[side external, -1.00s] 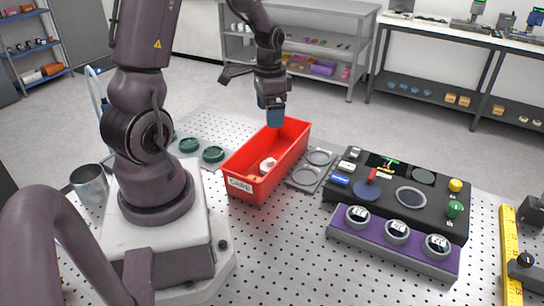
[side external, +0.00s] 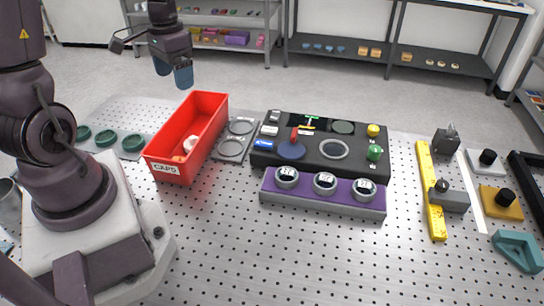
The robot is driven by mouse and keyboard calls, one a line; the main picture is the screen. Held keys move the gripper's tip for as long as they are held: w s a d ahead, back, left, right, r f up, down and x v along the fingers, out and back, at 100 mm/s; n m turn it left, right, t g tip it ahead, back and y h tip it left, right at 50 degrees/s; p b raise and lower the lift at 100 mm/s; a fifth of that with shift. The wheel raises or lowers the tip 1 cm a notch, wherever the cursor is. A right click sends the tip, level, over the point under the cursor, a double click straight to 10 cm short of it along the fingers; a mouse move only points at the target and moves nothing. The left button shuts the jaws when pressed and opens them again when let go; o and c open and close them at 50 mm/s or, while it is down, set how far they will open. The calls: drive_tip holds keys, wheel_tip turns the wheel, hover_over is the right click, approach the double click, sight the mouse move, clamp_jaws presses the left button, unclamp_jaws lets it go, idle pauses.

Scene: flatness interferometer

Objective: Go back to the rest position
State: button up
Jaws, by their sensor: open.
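My gripper (side external: 184,76) is at the upper left of the side external view, above the far end of the red bin. It points down, and its fingertips look bluish. It is open, and nothing shows between its fingers. The red bin (side external: 166,172) bears a label reading CAPS and stands on the perforated table. A white and orange item or items (side external: 188,146) lie inside it; the bin walls hide part of its floor.
The black interferometer console (side external: 262,158) stands right of the bin, with a purple gauge block (side external: 322,200) before it. A grey two-ring tray (side external: 232,148) lies between. Green round holders (side external: 106,138) lie left. A yellow ruler (side external: 430,190) lies right. The front table (side external: 300,260) is clear.

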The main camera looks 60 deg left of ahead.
drive_tip(key=s+d+r+m+t, duration=0.1)
drive_tip(key=s+d+r+t, duration=0.1)
drive_tip(key=d+r, duration=0.4)
drive_tip(key=s+d+r+m+t, duration=0.1)
drive_tip(key=d+r+t, duration=0.3)
drive_tip(key=d, duration=1)
drive_tip(key=v, duration=0.3)
drive_tip(key=shift+r, duration=0.4)
